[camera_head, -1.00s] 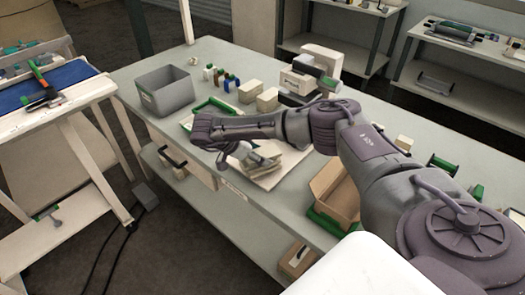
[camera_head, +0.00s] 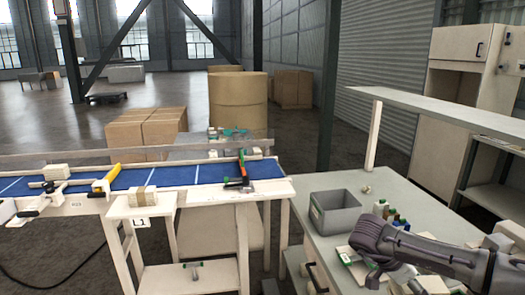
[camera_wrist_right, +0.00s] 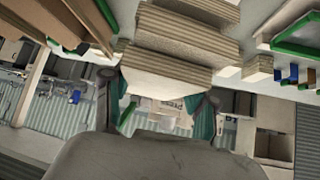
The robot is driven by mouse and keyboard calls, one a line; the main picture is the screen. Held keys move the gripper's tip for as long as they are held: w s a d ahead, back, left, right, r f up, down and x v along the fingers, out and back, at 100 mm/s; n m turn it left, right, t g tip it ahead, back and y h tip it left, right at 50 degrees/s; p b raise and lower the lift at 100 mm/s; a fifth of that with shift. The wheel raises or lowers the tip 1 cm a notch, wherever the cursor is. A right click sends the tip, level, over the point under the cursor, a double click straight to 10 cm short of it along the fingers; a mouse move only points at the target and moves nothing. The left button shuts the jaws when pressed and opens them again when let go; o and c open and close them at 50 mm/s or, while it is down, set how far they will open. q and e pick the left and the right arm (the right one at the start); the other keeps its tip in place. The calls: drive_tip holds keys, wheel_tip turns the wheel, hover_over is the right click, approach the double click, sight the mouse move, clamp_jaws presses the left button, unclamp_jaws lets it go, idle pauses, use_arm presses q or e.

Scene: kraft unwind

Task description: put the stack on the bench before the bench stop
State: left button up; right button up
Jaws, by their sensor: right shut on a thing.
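In the right wrist view my right gripper (camera_wrist_right: 157,92) is shut on a stack (camera_wrist_right: 180,48) of pale, board-like layers, with one dark finger on each side. In the head view my right arm reaches over the grey-green table at right; its fingers and the stack are hidden there. A long bench with a blue top (camera_head: 180,177) and white cross lines stands at left. On it are a yellow bar (camera_head: 106,178) and an upright orange, green and black fitting (camera_head: 242,170); I cannot tell which is the bench stop. My left gripper is out of view.
A pale block (camera_head: 57,172) sits at the bench's left end. A banded stack (camera_head: 143,197) lies on a small shelf marked L1 (camera_head: 118,210). A grey bin (camera_head: 334,211) stands on the table (camera_head: 410,190). Blue top between the bar and the fitting is clear.

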drive_tip(key=s+a+r+n+t+y+b, duration=0.2)
drive_tip(key=a+r+n+t+y, duration=0.2)
drive_tip(key=a+n, duration=0.5)
drive_tip(key=s+a+r+n+t+y+b, duration=0.1)
drive_tip(key=a+r+n+t+y+b, duration=0.2)
drive_tip(key=a+n, duration=0.6)
drive_tip(key=r+t+y, duration=0.1)
drive_tip(key=t+y, duration=0.1)
drive_tip(key=shift+s+r+n+t, duration=0.3)
drive_tip(key=shift+s+r+n, duration=0.1)
